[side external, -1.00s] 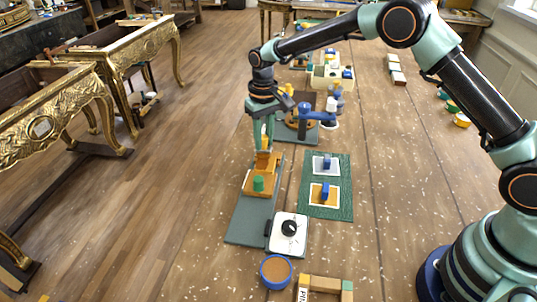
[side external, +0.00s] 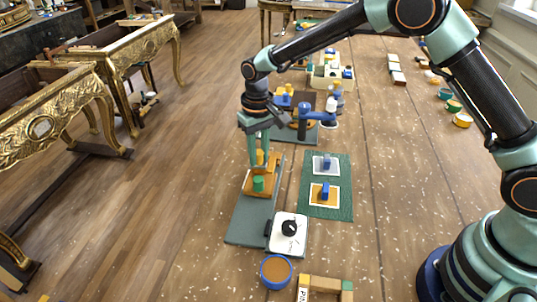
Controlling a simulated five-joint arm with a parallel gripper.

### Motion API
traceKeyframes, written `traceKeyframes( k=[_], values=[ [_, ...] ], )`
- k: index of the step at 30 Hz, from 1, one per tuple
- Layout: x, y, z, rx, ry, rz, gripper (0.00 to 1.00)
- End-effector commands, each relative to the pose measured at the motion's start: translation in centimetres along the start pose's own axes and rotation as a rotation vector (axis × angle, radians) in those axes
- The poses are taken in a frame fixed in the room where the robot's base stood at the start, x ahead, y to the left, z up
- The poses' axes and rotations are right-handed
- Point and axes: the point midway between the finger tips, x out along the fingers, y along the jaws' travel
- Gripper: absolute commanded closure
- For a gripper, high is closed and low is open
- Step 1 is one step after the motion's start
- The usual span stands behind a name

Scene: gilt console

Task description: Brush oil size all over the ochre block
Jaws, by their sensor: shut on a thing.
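An ochre block (side external: 264,174) lies on a long grey-green board (side external: 248,218) left of the table's middle. A short green cylinder (side external: 258,184) stands at its near end. My gripper (side external: 259,158) points down over the block's far end. It is shut on a small yellow-orange piece (side external: 260,157), probably a brush handle. The fingers hide part of this piece and of the block. I cannot tell whether its lower end touches the block. Any oil size on the block is too small to make out.
A green mat (side external: 342,170) with two blue-handled pieces lies to the right. A white plate with a black knob (side external: 289,228) and a blue round pot with brown contents (side external: 276,270) are nearer.

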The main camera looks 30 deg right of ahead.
Motion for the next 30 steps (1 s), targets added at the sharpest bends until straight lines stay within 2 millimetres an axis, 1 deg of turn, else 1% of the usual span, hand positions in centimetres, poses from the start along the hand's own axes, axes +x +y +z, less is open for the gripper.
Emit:
traceKeyframes(
  k=[1, 5, 30],
  values=[
    [0.0, -0.2, 0.3, -0.002, -0.002, 0.001, 1.00],
    [0.0, 0.6, 0.8, 0.001, -0.002, 0.001, 1.00],
    [0.1, 4.2, -2.8, 0.001, -0.001, 0.000, 1.00]
  ],
)
